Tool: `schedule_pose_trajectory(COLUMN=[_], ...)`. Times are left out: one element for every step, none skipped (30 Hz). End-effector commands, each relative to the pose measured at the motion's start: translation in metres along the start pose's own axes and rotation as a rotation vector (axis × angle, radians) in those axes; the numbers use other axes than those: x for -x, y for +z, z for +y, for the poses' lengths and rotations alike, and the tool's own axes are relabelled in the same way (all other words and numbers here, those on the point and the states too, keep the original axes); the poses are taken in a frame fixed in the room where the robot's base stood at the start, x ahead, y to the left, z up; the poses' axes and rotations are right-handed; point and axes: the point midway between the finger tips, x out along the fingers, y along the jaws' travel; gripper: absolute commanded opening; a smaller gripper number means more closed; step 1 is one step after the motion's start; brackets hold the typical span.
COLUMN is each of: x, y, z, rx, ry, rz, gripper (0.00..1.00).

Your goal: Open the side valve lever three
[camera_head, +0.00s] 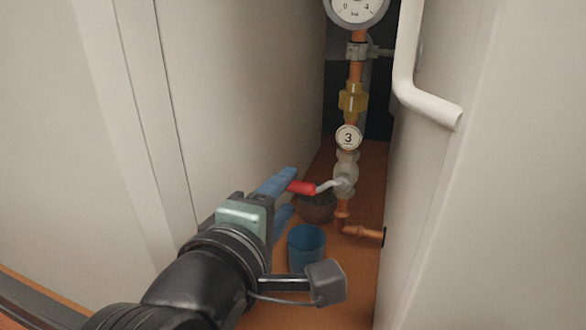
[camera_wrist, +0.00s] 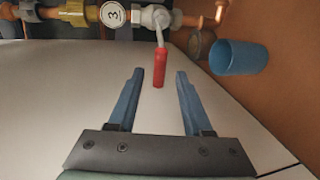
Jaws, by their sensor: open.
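The valve lever has a red grip (camera_head: 301,187) on a pale bent stem, joined to a whitish valve body (camera_head: 346,178) below a round tag marked 3 (camera_head: 348,138). My gripper (camera_head: 285,192), with blue fingers, is at the lever's left end in the head view, where one finger partly overlaps the red grip. In the wrist view the red grip (camera_wrist: 159,69) points toward my open gripper (camera_wrist: 158,74), and its end lies between the two fingertips, apart from both. The tag 3 (camera_wrist: 113,14) and valve body (camera_wrist: 152,17) show at the top.
A blue cup (camera_head: 306,247) stands on the orange-brown floor below the gripper, beside a brown bowl (camera_head: 317,208). Pale panels (camera_head: 255,90) and (camera_head: 480,200) close in on both sides. A white pipe (camera_head: 425,100) juts in at right, and a gauge (camera_head: 356,8) sits above.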

Motion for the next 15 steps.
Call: schedule_pose_trajectory(x=[-0.01, -0.015, -0.021, -0.025, -0.028, -0.033, -0.035, -0.037, -0.039, -0.041, -0.042, -0.042, -0.043, -0.043, -0.043], y=[0.0, 0.0, 0.001, 0.0, 0.0, 0.0, 0.0, 0.0, 0.0, 0.0, 0.0, 0.0, -0.001, -0.001, -0.001], z=[0.001, 0.001, 0.001, 0.001, 0.002, 0.001, 0.001, 0.001, 0.001, 0.001, 0.001, 0.001, 0.001, 0.001, 0.0], rx=[0.001, 0.002, 0.001, 0.002, 0.001, 0.001, 0.001, 0.0, 0.0, 0.0, 0.0, 0.0, 0.0, 0.0, 0.0], ry=[-0.003, -0.003, -0.003, -0.002, -0.001, -0.002, -0.001, -0.001, -0.001, -0.001, 0.0, 0.001, 0.001, 0.001, 0.001], rz=[-0.001, -0.001, -0.001, -0.001, -0.001, 0.0, 0.0, 0.0, 0.0, 0.001, 0.001, 0.001, 0.002, 0.002, 0.002], gripper=[0.5, 0.5, 0.5, 0.5, 0.5, 0.5, 0.5, 0.5, 0.5, 0.5, 0.5, 0.5, 0.5, 0.5, 0.5])
